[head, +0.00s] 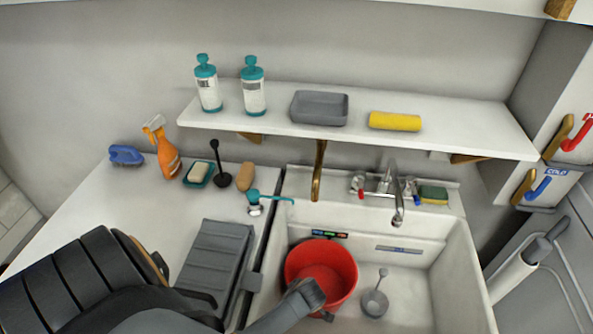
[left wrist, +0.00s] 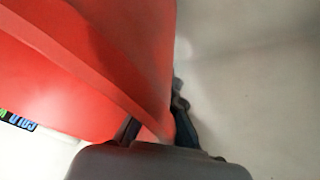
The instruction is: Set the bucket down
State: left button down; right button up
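The red bucket (head: 322,262) is inside the white sink basin, upright or nearly so, below the faucet. I cannot tell whether its base touches the basin floor. My left gripper (head: 318,297) is at the bucket's front side, near its rim. In the left wrist view the red bucket wall (left wrist: 90,60) fills the left side. The dark fingers of the left gripper (left wrist: 158,125) sit on either side of the bucket's edge, gripping it. The bucket's lower front is partly hidden by the gripper. My right gripper is not in view.
The sink (head: 405,290) also holds a grey strainer (head: 374,303) right of the bucket. The faucet (head: 392,195) stands behind. A grey rack (head: 215,260) lies on the counter left of the sink. A shelf (head: 440,138) with bottles overhangs the back.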

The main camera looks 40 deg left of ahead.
pick_arm(q)
jog(key=shift+f, duration=0.15)
jog(key=c, duration=1.5)
grip_release()
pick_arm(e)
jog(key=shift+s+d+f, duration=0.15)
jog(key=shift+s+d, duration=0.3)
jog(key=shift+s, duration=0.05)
pick_arm(q)
jog(key=shift+d+r, duration=0.1)
jog(key=shift+r, duration=0.3)
jog(key=p+v, duration=0.1)
jog(key=v, duration=1)
jog(key=shift+s+d+r+p, duration=0.15)
jog(key=shift+r+p, duration=0.05)
jog(key=shift+p, duration=0.2)
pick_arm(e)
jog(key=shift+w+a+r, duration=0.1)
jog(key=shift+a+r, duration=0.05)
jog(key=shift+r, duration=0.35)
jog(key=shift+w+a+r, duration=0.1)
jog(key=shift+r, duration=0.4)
